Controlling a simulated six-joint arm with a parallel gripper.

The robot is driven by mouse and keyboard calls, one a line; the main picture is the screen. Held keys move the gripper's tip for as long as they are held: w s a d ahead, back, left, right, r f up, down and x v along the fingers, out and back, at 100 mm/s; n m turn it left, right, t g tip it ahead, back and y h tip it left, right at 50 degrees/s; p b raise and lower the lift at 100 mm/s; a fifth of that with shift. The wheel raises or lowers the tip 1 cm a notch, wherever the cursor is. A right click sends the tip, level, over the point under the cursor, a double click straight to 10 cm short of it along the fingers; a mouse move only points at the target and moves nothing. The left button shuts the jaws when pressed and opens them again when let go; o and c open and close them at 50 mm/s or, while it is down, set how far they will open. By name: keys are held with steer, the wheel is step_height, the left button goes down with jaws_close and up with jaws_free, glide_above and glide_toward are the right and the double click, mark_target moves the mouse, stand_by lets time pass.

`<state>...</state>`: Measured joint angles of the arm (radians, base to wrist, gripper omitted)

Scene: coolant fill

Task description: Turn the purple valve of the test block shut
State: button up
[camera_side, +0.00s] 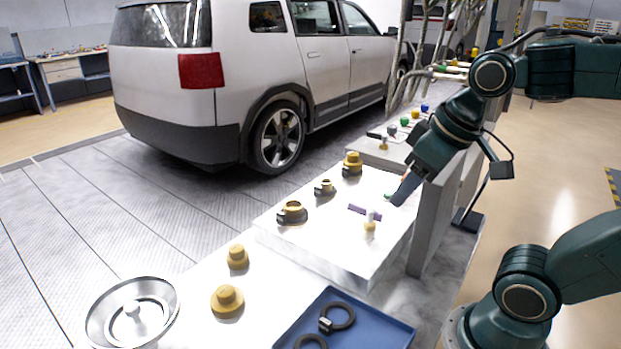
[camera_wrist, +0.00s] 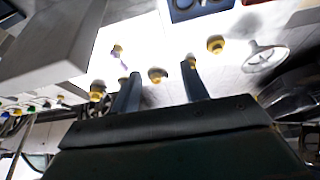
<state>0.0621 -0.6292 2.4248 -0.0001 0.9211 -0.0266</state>
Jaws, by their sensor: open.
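The purple valve (camera_side: 364,212) is a flat purple handle on top of the white test block (camera_side: 325,245), with a small tan fitting (camera_side: 370,229) just in front of it. In the wrist view the purple valve (camera_wrist: 123,64) is small, near a yellow fitting, to the left of my fingers. My gripper (camera_side: 397,194) hangs over the block's right edge, to the right of the purple valve and apart from it. In the wrist view my gripper (camera_wrist: 162,88) has its two dark fingers spread with nothing held between them.
Brass fittings (camera_side: 292,211) stand along the block's left side. Yellow caps (camera_side: 228,298), a silver dish (camera_side: 132,312) and a blue tray (camera_side: 390,326) with black rings lie at the front. A grey panel (camera_side: 436,215) stands right of the block. A car (camera_side: 270,75) stands behind.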

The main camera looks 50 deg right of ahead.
steer(key=w+d+f+m+g, duration=0.1)
steer(key=w+d+g, duration=0.1)
steer(key=w+d, duration=0.45)
steer(key=m+g, duration=0.2)
steer(key=g, duration=0.1)
glide_above(372, 210)
step_height(372, 210, down, 5)
steer(key=shift+f, duration=0.1)
steer(key=shift+f, duration=0.1)
steer(key=shift+f, duration=6.8)
steer(key=shift+c, duration=0.5)
jaws_close()
